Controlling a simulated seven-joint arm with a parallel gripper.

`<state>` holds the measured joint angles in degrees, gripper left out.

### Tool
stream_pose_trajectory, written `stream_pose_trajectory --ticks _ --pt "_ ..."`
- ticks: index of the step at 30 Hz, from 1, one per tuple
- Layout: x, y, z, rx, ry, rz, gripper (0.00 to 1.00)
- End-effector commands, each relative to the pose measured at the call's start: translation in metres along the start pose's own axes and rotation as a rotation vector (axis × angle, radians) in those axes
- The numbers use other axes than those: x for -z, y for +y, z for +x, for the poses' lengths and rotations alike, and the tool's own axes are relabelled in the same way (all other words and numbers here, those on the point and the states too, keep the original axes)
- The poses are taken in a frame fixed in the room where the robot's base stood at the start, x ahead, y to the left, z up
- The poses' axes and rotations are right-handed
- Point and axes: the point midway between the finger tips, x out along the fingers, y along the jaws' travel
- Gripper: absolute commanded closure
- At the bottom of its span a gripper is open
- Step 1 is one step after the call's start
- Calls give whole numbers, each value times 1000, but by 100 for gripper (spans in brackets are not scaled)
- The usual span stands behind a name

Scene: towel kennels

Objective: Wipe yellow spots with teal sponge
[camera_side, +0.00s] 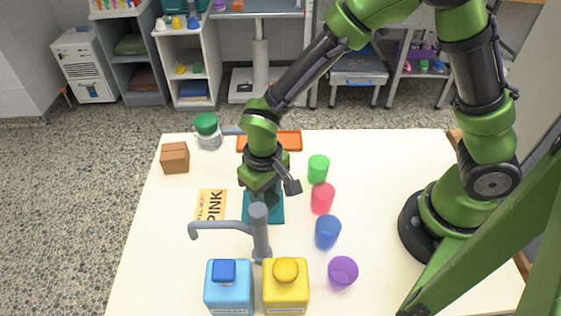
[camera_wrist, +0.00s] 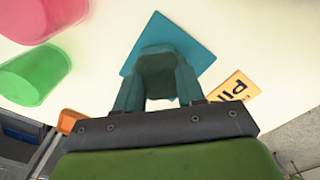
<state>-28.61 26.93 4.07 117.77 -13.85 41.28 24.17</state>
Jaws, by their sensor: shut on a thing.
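My gripper (camera_side: 262,194) points down over a flat teal square (camera_side: 276,213) near the middle of the white table. In the wrist view, the fingers of my gripper (camera_wrist: 158,88) are shut on a darker teal block, which I take to be the teal sponge (camera_wrist: 157,66). The block is in front of the flat teal square (camera_wrist: 190,42); I cannot tell whether they touch. In the side view the sponge is hard to separate from the gripper and the square. No yellow spots show; the gripper and square may hide some table surface.
Green (camera_side: 318,168), red (camera_side: 322,198), blue (camera_side: 327,232) and purple (camera_side: 342,271) cups stand to the right. A PINK card (camera_side: 211,205) lies left. An orange tray (camera_side: 290,140) is behind.

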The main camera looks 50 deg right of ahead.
Motion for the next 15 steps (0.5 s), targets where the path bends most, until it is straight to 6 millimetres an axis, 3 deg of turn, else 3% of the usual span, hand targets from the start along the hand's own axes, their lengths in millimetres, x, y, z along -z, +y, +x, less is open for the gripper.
stream_pose_trajectory --ticks 13,15 --pt "30 -30 2 2 2 -2 86" --pt "28 -28 4 0 0 -1 86"
